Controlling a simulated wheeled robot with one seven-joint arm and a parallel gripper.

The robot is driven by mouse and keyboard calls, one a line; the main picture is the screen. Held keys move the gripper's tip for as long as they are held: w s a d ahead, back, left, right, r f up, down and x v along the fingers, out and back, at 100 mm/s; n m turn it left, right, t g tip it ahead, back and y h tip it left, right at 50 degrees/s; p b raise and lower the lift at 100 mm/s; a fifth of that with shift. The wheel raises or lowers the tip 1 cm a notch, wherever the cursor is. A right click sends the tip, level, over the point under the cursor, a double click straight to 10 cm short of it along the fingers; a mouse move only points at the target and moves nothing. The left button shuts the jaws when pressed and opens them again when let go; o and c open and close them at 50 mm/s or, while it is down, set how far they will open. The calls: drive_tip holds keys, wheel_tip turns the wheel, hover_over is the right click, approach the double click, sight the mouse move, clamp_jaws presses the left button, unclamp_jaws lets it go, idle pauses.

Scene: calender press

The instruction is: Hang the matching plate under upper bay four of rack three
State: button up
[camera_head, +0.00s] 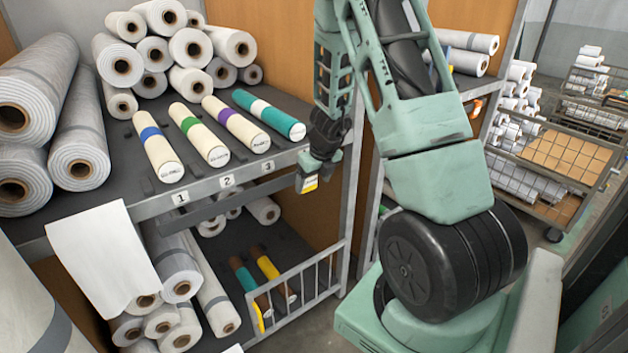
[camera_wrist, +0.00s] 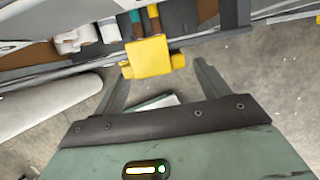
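My gripper (camera_wrist: 160,68) is at the front edge of the upper shelf, right of the number 3 tag (camera_head: 268,166). A small yellow plate (camera_wrist: 150,57) sits between its fingertips, its side knobs by the fingers. In the head view the plate (camera_head: 307,183) shows yellow with a pale face and hangs just off the shelf's front rail (camera_head: 222,185); whether it touches the rail I cannot tell. Any writing on it is too small to read. The fourth roll (camera_head: 268,115), teal with a white band, lies on the upper shelf (camera_head: 232,168) behind the gripper.
A white sheet (camera_head: 103,257) hangs over the left edge. Below are yellow (camera_head: 267,267) and teal (camera_head: 243,275) rolls behind a wire guard (camera_head: 300,285). The rack's upright stands right of the gripper.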

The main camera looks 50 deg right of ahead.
drive_tip(key=p+v, duration=0.7)
drive_tip(key=v, duration=1)
drive_tip(key=shift+s+r+p, duration=0.15)
drive_tip(key=shift+r+p, duration=0.05)
drive_tip(key=shift+p, duration=0.15)
drive_tip(key=s+a+r+n+g+y, duration=0.1)
drive_tip(key=a+r+n+g+y, duration=0.2)
drive_tip(key=a+n, duration=2.25)
drive_tip(key=s+a+r+n+h, duration=0.1)
drive_tip(key=s+a+r+n, duration=0.2)
drive_tip(key=s+a+n, duration=1.3)
drive_tip(key=n, duration=0.5)
drive_tip(key=shift+s+h, duration=0.3)
drive_tip(key=shift+s, duration=0.1)
drive_tip(key=shift+a, duration=0.15)
